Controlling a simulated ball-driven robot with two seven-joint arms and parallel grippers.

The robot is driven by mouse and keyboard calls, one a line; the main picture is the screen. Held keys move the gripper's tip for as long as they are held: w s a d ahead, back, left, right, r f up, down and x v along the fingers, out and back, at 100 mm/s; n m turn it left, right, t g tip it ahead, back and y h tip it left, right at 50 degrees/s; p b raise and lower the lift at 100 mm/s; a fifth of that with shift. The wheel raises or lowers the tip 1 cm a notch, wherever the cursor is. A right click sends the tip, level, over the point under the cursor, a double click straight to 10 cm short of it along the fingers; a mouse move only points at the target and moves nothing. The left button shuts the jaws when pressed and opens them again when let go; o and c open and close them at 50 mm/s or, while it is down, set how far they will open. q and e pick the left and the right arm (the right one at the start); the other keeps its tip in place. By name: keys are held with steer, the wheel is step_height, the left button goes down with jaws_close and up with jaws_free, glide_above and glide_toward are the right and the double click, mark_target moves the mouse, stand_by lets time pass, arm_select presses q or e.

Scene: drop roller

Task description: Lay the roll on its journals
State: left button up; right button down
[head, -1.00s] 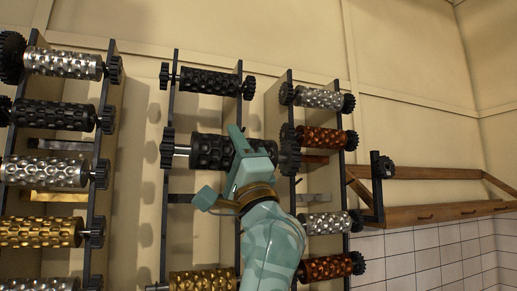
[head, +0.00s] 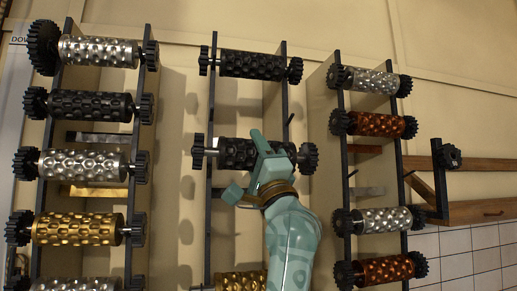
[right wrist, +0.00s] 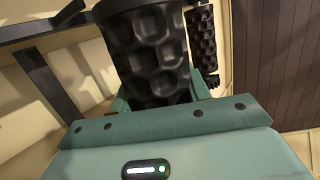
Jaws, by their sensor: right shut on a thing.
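The black embossed roll (head: 232,153) has dark gears at its ends and a bare silver journal (head: 211,152) showing at its left. It lies level in front of the middle rack (head: 211,108), crossing both dark rails. I cannot tell whether its journals touch the rails. My right gripper (head: 250,168) is shut on the roll from below, near its right half, and hides part of it. In the right wrist view the roll (right wrist: 150,55) sits between the green jaws. My left gripper is not in view.
Above hangs another black roll (head: 252,65); below is a gold roll (head: 240,281). Side racks hold more rolls, including a gold one (head: 78,228) at left and a copper one (head: 380,124) at right. A wooden shelf (head: 480,212) stands far right.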

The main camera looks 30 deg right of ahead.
steer(key=shift+w+r, duration=0.2)
steer(key=shift+w+d+r, duration=0.1)
steer(key=shift+w+d, duration=0.1)
steer(key=shift+w, duration=0.15)
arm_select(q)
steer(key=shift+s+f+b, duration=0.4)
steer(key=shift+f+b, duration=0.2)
arm_select(e)
steer(key=w, duration=0.1)
steer(key=w+f, duration=0.1)
steer(key=w, duration=0.1)
steer(key=w+d+f, duration=0.1)
steer(key=shift+w+d+f, duration=0.1)
steer(key=shift+w+f, duration=0.05)
steer(key=shift+w, duration=0.15)
